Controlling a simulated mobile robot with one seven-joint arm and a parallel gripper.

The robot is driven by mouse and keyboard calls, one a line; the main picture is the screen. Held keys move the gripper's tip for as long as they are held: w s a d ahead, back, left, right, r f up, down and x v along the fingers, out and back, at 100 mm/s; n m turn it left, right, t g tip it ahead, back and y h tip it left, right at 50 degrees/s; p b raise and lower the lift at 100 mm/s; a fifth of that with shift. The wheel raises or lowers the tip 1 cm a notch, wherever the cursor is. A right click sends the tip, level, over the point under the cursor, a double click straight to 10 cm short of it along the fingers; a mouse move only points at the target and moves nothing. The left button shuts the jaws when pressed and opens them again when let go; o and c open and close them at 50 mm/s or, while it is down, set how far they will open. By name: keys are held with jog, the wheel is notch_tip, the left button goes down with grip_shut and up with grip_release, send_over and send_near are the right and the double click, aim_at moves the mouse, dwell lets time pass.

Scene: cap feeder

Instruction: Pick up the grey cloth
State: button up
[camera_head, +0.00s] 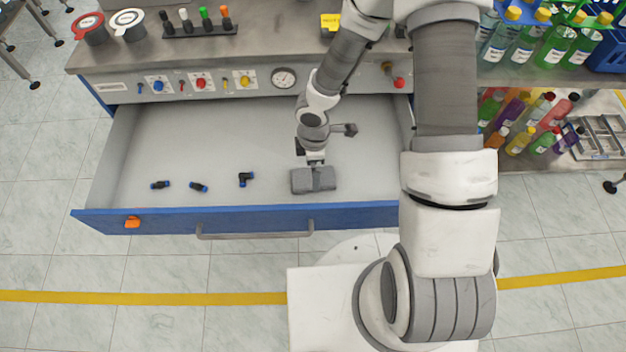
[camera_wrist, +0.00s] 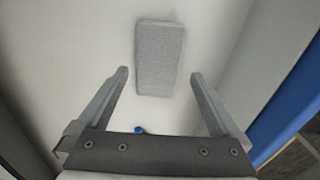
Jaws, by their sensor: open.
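The grey cloth (camera_head: 300,182) lies as a flat, folded oblong on the pale floor of the open drawer, near its front wall. In the wrist view the cloth (camera_wrist: 160,58) is a light grey rectangle beyond the fingertips, roughly in line with the gap between them. My gripper (camera_wrist: 158,78) is open, with nothing between its fingers. In the head view my gripper (camera_head: 313,158) points down at the cloth from above; its fingers are hard to make out there. I cannot tell the exact height between them.
The drawer (camera_head: 170,218) has a blue front with a handle. Several small black-and-blue fittings, including an elbow fitting (camera_head: 246,178), lie left of the cloth. The counter with its control panel (camera_head: 190,83) overhangs the drawer's back. Free drawer floor lies behind the fittings.

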notch_tip(320, 180, down, 4)
jog(key=shift+a+f+b, duration=0.1)
jog(key=shift+b, duration=0.65)
jog(key=c, duration=1.1)
